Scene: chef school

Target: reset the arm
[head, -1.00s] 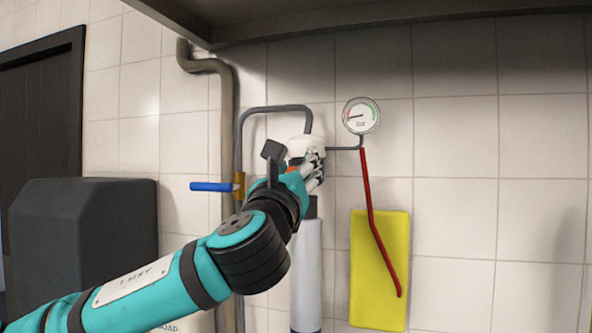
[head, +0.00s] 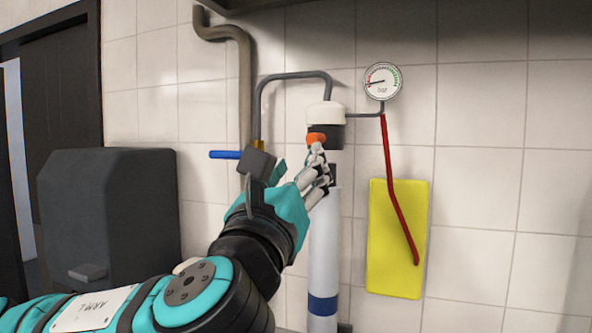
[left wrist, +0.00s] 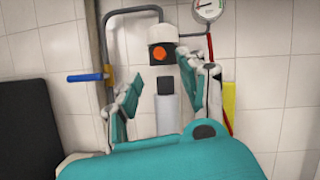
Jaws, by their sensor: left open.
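My left arm comes in from the lower left in the head view, teal and black. Its gripper (head: 306,178) is open and empty, just below and in front of an orange knob (head: 316,139) on a white-capped fitting (head: 326,113). In the left wrist view the gripper's fingers (left wrist: 165,90) stand apart, with the orange knob (left wrist: 159,55) and the white cap (left wrist: 161,33) showing beyond and between them. They look apart from the knob. My right gripper is not in view.
A pressure gauge (head: 382,82) and a red hose (head: 398,200) are right of the fitting, over a yellow panel (head: 410,283). A blue-handled valve (head: 226,154) is left. A white cylinder (head: 324,250) stands below. A dark box (head: 105,215) is at left.

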